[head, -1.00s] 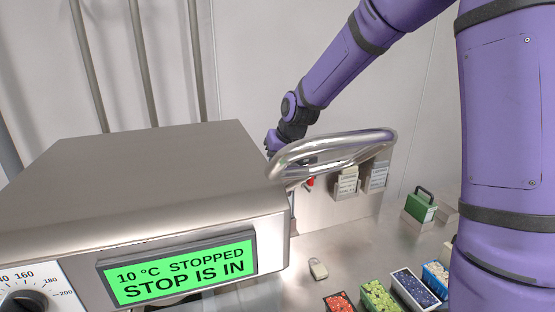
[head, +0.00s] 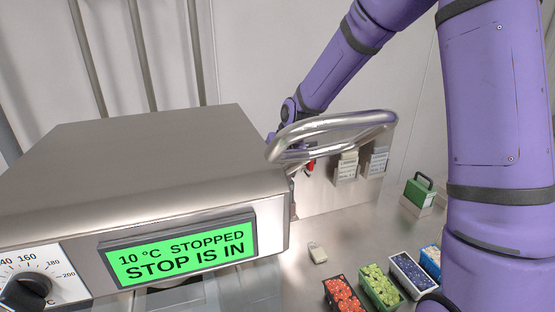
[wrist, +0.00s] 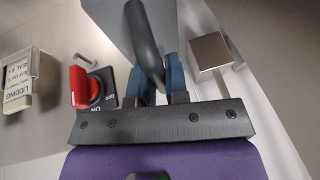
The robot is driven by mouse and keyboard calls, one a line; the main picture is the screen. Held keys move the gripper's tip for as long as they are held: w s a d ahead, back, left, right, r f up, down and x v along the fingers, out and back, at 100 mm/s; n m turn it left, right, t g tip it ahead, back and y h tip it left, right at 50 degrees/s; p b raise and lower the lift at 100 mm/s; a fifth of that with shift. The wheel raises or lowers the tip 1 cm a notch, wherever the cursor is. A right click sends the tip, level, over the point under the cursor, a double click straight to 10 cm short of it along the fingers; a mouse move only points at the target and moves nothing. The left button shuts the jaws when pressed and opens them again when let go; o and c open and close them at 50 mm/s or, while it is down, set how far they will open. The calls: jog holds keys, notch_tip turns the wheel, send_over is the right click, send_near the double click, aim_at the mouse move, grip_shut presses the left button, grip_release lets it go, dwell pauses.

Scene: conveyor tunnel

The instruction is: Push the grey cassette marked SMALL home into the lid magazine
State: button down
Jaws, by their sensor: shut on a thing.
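My gripper (wrist: 156,82), with blue fingertips, is shut on a black bar-like handle (wrist: 147,40) in the wrist view. The handle runs up to a grey thing (wrist: 106,18) at the top of that view, which looks like the grey cassette. No SMALL marking shows on it, and its far end is out of frame. In the head view my gripper and the cassette are hidden behind the steel hood (head: 140,165) and its bar handle. I cannot make out the lid magazine or how far in the cassette is.
A red rotary switch (wrist: 84,87) sits left of my gripper; a square metal block (wrist: 209,50) is close on the right. Label holders (head: 347,165) are on the wall panel.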

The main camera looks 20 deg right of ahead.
jog(key=c, duration=1.1)
grip_release()
jog(key=shift+o, duration=0.2)
jog(key=shift+r, duration=0.1)
jog(key=v, duration=1)
jog(key=shift+r, duration=0.35)
jog(key=shift+s, duration=0.1)
